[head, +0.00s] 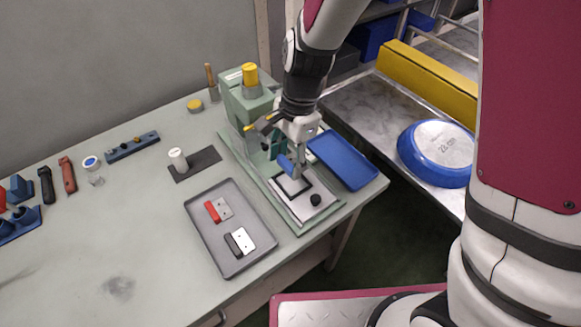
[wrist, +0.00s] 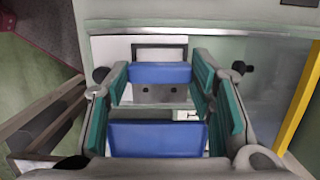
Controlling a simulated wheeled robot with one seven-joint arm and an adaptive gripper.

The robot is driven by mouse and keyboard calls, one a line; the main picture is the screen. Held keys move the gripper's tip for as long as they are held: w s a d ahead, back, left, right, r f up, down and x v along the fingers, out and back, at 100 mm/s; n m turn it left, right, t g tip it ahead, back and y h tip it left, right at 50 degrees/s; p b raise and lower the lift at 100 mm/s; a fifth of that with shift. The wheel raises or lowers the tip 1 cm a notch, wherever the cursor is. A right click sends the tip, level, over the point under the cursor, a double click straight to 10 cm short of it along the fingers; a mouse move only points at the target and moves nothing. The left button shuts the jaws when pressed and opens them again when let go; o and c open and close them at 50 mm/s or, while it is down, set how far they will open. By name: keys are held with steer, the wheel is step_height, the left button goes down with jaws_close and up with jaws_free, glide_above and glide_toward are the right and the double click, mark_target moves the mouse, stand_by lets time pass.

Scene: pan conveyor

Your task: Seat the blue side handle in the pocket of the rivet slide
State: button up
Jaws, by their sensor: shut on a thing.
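The blue side handle (head: 286,165) is held by my gripper (head: 284,152), pointing down just above the rivet slide (head: 300,205). In the wrist view, a blue bar (wrist: 160,72) lies between the teal finger pads, with a pale plate with two dark holes beside it. A second blue face (wrist: 157,137) shows nearer the camera; I cannot tell whether it is the same part. The slide's dark-edged pocket (head: 299,193) is close below the handle, and its frame shows beyond the bar in the wrist view (wrist: 160,49). I cannot tell whether they touch.
The green press (head: 243,105) stands behind the slide, with a blue tray (head: 342,160) to the right. A grey tray (head: 237,262) at front left holds a red-ended and a black-ended part. A blue pan (head: 437,152) lies on the metal conveyor at right.

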steer(key=b, duration=0.4)
glide_above(286, 187)
steer(key=shift+w+d+f, duration=0.15)
steer(key=shift+w+f, duration=0.05)
steer(key=shift+f, duration=0.95)
steer(key=shift+w+d+f, duration=0.1)
steer(key=shift+w+f, duration=0.05)
steer(key=shift+f, duration=1.1)
steer(key=shift+s+p, duration=0.1)
steer(key=shift+p, duration=0.25)
steer(key=shift+f, duration=0.8)
steer(key=o, duration=1.4)
steer(key=r, duration=0.4)
steer(key=d+r, duration=0.1)
steer(key=r, duration=0.3)
steer(key=w+d+r, duration=0.1)
steer(key=r, duration=0.3)
steer(key=shift+w, duration=0.1)
